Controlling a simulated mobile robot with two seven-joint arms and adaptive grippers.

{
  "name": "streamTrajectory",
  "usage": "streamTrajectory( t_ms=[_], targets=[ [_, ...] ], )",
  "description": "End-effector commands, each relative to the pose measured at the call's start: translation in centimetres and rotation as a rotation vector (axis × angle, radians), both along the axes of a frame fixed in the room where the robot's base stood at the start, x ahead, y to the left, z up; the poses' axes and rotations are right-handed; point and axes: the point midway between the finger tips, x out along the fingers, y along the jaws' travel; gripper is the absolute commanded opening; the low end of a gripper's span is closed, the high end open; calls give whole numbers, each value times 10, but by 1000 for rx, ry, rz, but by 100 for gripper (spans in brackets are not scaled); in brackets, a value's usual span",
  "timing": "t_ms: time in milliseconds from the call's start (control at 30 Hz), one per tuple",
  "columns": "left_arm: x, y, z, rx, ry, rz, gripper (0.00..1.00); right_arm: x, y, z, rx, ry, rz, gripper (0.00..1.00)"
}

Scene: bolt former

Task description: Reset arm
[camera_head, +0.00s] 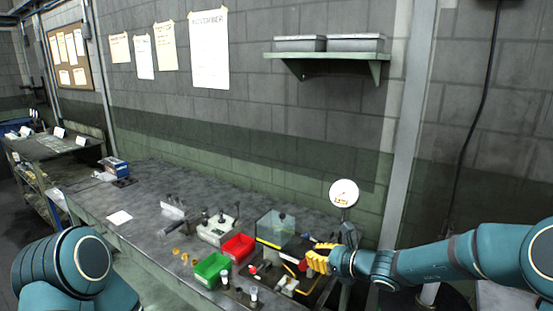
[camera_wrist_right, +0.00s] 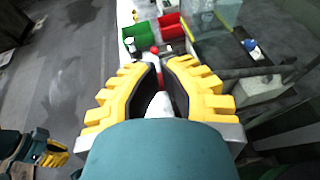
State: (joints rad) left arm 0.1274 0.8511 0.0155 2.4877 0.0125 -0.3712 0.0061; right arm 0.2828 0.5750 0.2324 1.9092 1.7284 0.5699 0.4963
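My right gripper (camera_head: 318,258) reaches in from the right over the machine at the right end of the workbench. In the right wrist view its yellow fingers (camera_wrist_right: 161,66) stand apart with a narrow gap. A white part with a red end (camera_wrist_right: 154,62) shows through that gap; I see no clear grip on it. My left arm (camera_head: 72,268) is bent at the lower left of the head view, its gripper out of that view. A small yellow gripper, my left one (camera_wrist_right: 54,154), shows at the lower left of the wrist view, too small to read.
The workbench (camera_head: 150,205) carries a green bin (camera_head: 211,270), a red bin (camera_head: 238,247), a grey fixture (camera_head: 217,230) and small brass parts (camera_head: 184,257). A clear guard (camera_head: 275,228) and a round gauge (camera_head: 344,193) stand near my right gripper. The bench's left part has free room.

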Motion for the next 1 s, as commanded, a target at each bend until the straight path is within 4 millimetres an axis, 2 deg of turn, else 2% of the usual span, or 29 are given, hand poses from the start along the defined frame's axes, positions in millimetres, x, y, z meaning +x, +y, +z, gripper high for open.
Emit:
streamTrajectory(
  t_ms=[33,167,300,500,600,800,1000],
  targets=[
    [-1,0,0,0,1,0,0,-5,3,-9,-24,8,17,0],
    [0,0,-1,0,0,0,0,-41,14,-65,-229,37,161,0],
    [0,0,-2,0,0,-1,0,-89,17,-127,-475,37,359,0],
    [-1,0,-2,0,2,-2,0,-169,5,-209,-864,-67,752,0],
    [-1,0,-3,0,2,-2,0,-204,-4,-238,-1026,-178,958,0],
    [-1,0,-4,0,3,-2,0,-255,-9,-270,-1246,-498,1318,0],
    [-2,0,-5,-1,4,-4,0,-281,-1,-279,-1319,-767,1498,0]
  ],
)
